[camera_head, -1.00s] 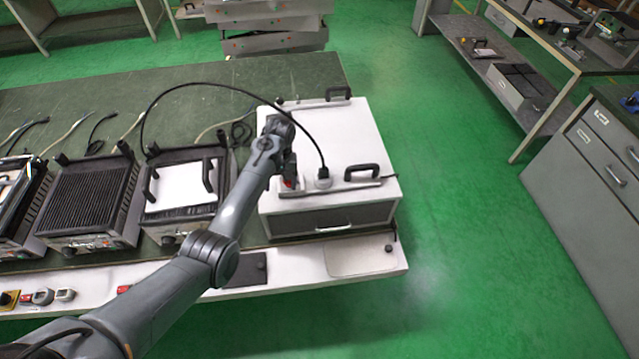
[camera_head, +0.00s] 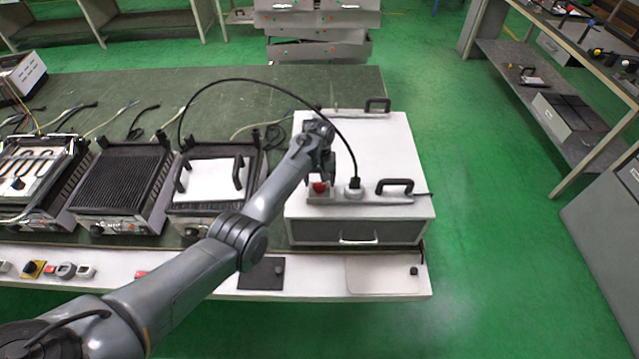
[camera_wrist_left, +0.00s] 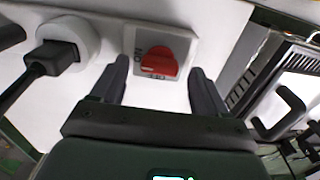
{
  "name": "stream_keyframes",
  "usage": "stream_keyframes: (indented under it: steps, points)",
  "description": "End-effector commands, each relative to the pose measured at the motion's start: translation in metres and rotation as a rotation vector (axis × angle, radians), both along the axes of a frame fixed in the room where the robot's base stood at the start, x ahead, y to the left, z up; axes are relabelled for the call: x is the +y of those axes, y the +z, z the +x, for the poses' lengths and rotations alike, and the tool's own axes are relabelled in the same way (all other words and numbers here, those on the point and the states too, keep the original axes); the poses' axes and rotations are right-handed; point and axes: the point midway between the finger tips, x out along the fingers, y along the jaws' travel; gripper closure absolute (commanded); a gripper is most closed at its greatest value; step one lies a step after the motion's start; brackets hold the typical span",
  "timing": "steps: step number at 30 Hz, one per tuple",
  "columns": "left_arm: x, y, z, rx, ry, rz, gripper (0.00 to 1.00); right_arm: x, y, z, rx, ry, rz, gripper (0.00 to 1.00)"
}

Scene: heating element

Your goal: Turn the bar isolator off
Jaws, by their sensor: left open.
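The isolator switch is a red rotary knob (camera_head: 319,187) on a small pale square base (camera_head: 318,199), on top of the white cabinet (camera_head: 366,140). The knob's handle lies roughly crosswise in that view. My left gripper (camera_head: 321,180) is over the switch. In the left wrist view the left gripper (camera_wrist_left: 159,72) is open and empty, one finger towards each side of the knob. I cannot tell whether they touch it. My right gripper is not in view.
Grill units (camera_head: 125,188) stand to the left. The green floor at right is clear.

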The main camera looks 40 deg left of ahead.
Motion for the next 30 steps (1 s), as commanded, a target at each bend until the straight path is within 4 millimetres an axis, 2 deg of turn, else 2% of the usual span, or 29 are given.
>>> stream_keyframes:
  steps: [6, 15, 17, 26, 30]
  points:
    - [0.0001, -0.0138, -0.0001, 0.0, 0.001, 0.0, 0.26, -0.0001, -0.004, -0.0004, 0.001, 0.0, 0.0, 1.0]
    - [0.0002, -0.0148, 0.0, 0.0, 0.001, 0.0, 0.26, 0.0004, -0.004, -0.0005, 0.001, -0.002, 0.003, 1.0]
    - [0.0002, -0.0148, 0.0, 0.0, 0.001, 0.0, 0.33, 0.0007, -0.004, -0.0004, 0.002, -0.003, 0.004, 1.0]
    - [0.0002, -0.0148, -0.0001, 0.0, 0.001, 0.0, 0.79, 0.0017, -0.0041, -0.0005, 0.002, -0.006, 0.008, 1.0]
    - [0.0002, -0.0146, -0.0001, 0.0, 0.004, 0.0, 0.82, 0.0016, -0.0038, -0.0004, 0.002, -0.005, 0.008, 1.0]
